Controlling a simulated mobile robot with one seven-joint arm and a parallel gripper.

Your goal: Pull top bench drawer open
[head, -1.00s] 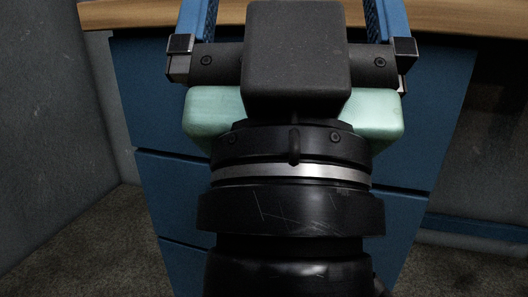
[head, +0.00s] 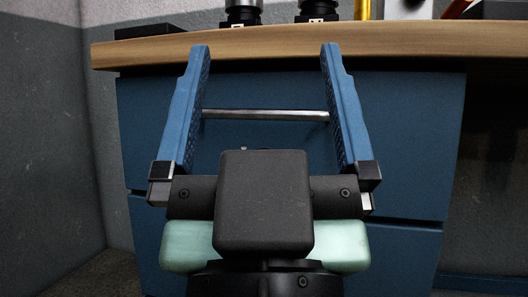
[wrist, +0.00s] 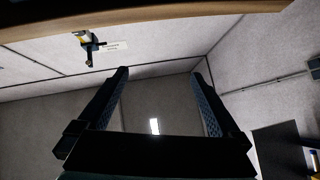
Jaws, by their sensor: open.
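The blue bench drawer unit stands ahead in the head view. Its top drawer (head: 410,150) looks closed, flush under the wooden bench top. A horizontal metal bar handle (head: 265,115) crosses the top drawer front and shows between the two blue fingers. My gripper (head: 264,50) is open and empty, its fingers spread wide and pointing up toward the bench top edge. In the picture the handle lies lower than the fingertips; contact with it cannot be made out. In the wrist view my gripper (wrist: 160,72) is also open, and the handle does not show there.
The wooden bench top (head: 300,48) overhangs the drawers. On it stand black and silver tool holders (head: 242,12), a yellow post (head: 362,10) and a dark flat item (head: 157,30). A grey wall (head: 45,140) is at left. Lower drawers (head: 400,250) sit below.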

